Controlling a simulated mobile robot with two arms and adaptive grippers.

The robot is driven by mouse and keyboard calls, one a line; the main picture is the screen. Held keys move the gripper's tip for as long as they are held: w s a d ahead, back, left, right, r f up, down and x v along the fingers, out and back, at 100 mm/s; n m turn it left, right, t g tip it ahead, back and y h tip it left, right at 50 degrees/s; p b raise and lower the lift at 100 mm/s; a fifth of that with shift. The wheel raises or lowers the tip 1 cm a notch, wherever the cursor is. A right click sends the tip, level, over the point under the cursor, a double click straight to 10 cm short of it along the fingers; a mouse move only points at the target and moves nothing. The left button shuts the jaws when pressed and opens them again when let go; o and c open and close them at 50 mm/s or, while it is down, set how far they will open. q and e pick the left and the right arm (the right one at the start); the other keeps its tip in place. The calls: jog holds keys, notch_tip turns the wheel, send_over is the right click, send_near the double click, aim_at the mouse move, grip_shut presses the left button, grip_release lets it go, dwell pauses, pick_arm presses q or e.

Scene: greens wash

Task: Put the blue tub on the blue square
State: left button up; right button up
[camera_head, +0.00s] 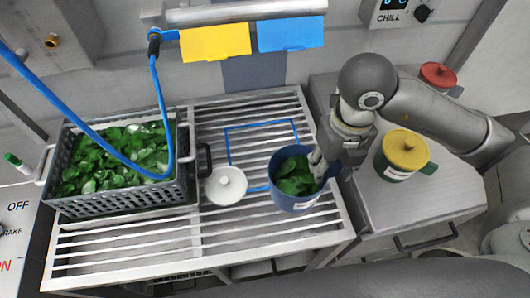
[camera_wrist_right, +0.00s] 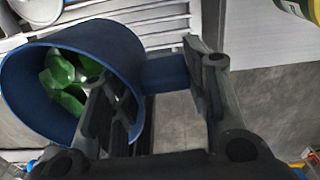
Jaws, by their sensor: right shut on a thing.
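The blue tub (camera_head: 291,197) holds green leaves and is at the front right of the slatted rack in the head view. The blue square (camera_head: 246,128) is an outline on the rack; its front right part is hidden behind the tub. My right gripper (camera_head: 318,172) is shut on the tub's right side. In the right wrist view, the fingers of my right gripper (camera_wrist_right: 165,110) are on either side of a blue piece at the rim of the tub (camera_wrist_right: 40,105). I cannot tell whether the tub touches the rack. My left gripper is not in view.
A white lid (camera_head: 226,187) lies on the rack left of the tub. A grey crate of leaves (camera_head: 120,198) stands further left, with a blue hose (camera_head: 155,95) above it. A yellow-lidded tub (camera_head: 403,153) stands on the right counter. The rack behind the tub is clear.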

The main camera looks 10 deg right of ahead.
jog(key=m, duration=0.4)
jog(key=shift+s+f+m, duration=0.15)
jog(key=shift+s+m, duration=0.05)
jog(key=shift+m, duration=0.1)
jog(key=shift+w+m, duration=0.1)
jog(key=shift+m, duration=0.2)
jog(key=w+a+f+p, duration=0.1)
jog(key=w+f, duration=0.3)
jog(key=w+a+f+p, duration=0.1)
jog(key=w+f+p, duration=0.1)
jog(key=w+f, duration=0.2)
jog(key=w+a+f+p, duration=0.1)
jog(key=w+f, duration=0.3)
jog(key=w, duration=0.1)
jog(key=shift+w+a+f+p, duration=0.1)
jog(key=shift+w+a+p, duration=0.05)
jog(key=shift+p, duration=0.25)
jog(key=shift+f, duration=0.4)
